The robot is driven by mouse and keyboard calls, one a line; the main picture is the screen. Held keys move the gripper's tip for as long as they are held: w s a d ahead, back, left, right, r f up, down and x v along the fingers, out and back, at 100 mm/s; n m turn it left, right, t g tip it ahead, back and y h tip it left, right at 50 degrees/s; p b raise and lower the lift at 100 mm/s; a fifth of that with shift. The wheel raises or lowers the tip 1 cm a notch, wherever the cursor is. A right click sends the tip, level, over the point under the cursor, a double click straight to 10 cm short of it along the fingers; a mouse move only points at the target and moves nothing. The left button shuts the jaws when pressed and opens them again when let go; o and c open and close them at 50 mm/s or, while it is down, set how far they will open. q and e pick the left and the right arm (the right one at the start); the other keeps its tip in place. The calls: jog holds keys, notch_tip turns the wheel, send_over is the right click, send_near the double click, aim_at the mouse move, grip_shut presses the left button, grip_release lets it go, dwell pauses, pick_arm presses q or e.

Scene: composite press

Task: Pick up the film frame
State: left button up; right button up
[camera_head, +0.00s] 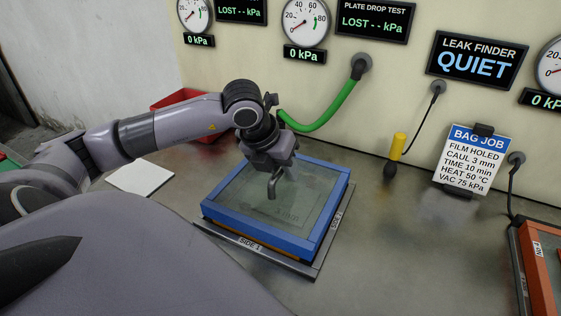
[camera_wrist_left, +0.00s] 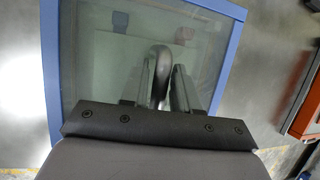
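The film frame (camera_head: 318,233) is a blue rectangular frame with a clear greenish film across it. It lies on a dark metal plate (camera_head: 246,243) marked SIDE 1. My left gripper (camera_head: 274,174) is over the frame's inner area, pointing down. In the left wrist view, its fingers (camera_wrist_left: 162,84) stand on either side of a grey curved handle (camera_wrist_left: 161,52), close to it; I cannot tell whether they press on it. The frame's blue rim (camera_wrist_left: 229,8) also shows there. My right gripper is not in view.
A white pad (camera_head: 141,178) lies left of the plate and a red tray (camera_head: 176,98) stands behind my left arm. A green hose (camera_head: 330,118) runs to the wall. A BAG JOB card (camera_head: 474,160) stands at right. An orange frame (camera_head: 541,262) is at the right edge.

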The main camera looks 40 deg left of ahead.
pick_arm(q)
grip_shut()
jog(key=shift+r, duration=0.1)
jog(key=shift+r, duration=0.1)
jog(key=shift+w+r, duration=0.1)
jog(key=shift+r, duration=0.15)
notch_tip(320, 180, up, 19)
jog(key=p, duration=0.1)
jog(key=shift+p, duration=0.4)
